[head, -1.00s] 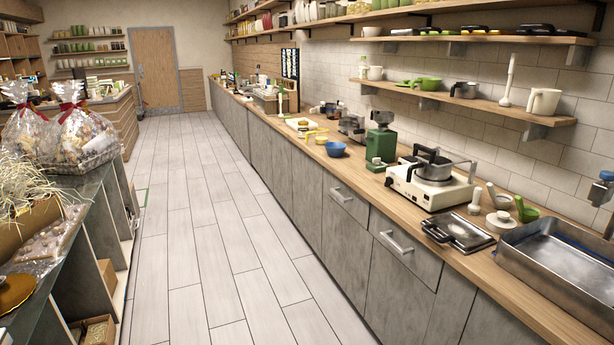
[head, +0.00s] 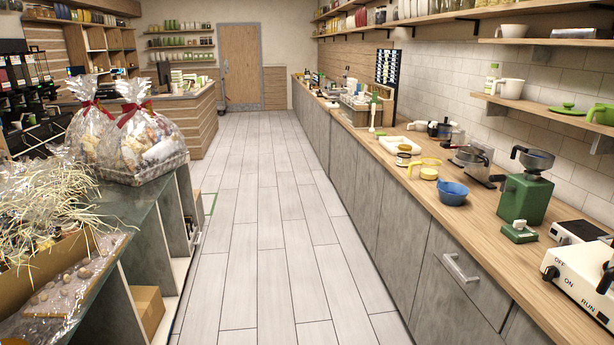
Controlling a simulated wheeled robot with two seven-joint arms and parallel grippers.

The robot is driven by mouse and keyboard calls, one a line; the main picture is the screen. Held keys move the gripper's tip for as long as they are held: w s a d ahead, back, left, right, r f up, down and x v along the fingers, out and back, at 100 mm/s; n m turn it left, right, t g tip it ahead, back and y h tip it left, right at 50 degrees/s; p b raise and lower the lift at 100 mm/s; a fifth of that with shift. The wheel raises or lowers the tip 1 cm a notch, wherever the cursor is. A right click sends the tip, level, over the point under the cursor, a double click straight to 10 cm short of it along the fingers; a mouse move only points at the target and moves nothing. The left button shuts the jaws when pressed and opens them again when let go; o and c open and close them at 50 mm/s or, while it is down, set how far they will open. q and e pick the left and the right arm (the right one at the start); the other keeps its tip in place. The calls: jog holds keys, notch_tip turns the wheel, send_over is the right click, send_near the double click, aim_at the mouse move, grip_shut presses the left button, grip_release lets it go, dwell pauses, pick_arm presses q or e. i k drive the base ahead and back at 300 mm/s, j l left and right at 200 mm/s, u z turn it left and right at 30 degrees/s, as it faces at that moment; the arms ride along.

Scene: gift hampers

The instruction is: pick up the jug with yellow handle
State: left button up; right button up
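A small pale vessel with yellow parts (head: 428,174) stands on the right-hand counter, left of and beyond a blue bowl (head: 453,192). It looks like the jug with the yellow handle, but it is small and I cannot make out its full shape. Neither of my grippers shows in the head view.
The wooden counter (head: 480,215) runs along the right wall. A green grinder (head: 524,199) and a white stove (head: 583,273) stand nearer. A left table holds wrapped hampers (head: 138,145). The tiled aisle (head: 270,220) between is clear.

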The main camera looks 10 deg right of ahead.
aim_at(430, 167)
jog(key=i+z, duration=0.15)
jog(key=i, duration=0.4)
jog(key=i+j+z, duration=0.1)
jog(key=i, duration=0.45)
jog(key=i+j+z, duration=0.15)
jog(key=i, duration=0.4)
jog(key=j, duration=0.1)
